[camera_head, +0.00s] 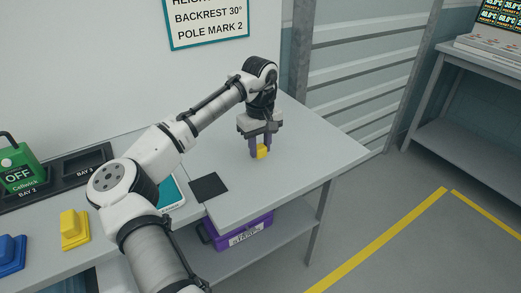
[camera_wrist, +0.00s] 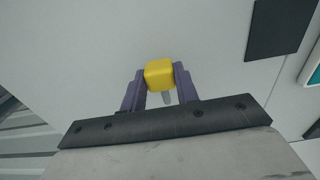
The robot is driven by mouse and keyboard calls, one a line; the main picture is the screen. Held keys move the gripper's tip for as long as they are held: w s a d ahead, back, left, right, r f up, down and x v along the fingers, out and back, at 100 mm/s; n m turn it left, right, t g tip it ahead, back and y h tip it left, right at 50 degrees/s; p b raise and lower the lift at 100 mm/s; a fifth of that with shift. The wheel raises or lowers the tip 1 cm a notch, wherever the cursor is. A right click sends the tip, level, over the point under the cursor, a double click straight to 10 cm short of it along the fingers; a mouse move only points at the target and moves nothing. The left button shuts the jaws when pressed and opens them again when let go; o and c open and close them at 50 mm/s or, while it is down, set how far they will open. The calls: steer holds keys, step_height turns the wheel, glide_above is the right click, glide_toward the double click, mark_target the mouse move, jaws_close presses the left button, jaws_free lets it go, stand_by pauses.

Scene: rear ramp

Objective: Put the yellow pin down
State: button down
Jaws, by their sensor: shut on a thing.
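The yellow pin shows as a yellow block-shaped head (camera_head: 262,152) between the purple fingers of my gripper (camera_head: 261,150), at the right part of the grey table (camera_head: 310,165). In the wrist view the yellow pin (camera_wrist: 159,74) sits between the two fingertips of my gripper (camera_wrist: 160,84), with a pale shaft partly visible below the head. My gripper is shut on the pin and points down, close over the tabletop. I cannot tell whether the pin touches the table.
A black square (camera_head: 208,187) lies left of my gripper, with a teal-edged item (camera_head: 171,192) beyond it. A yellow block (camera_head: 74,228), a blue block (camera_head: 10,252) and a green "OFF" unit (camera_head: 18,165) stand at left. A purple bin (camera_head: 240,232) sits below. Tabletop around my gripper is clear.

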mark_target(260, 146)
steer(key=shift+f, duration=1.1)
steer(key=c, duration=1.1)
jaws_free()
steer(key=shift+f, duration=0.1)
steer(key=shift+o, duration=0.2)
step_height(260, 146, up, 12)
steer(key=b, duration=0.1)
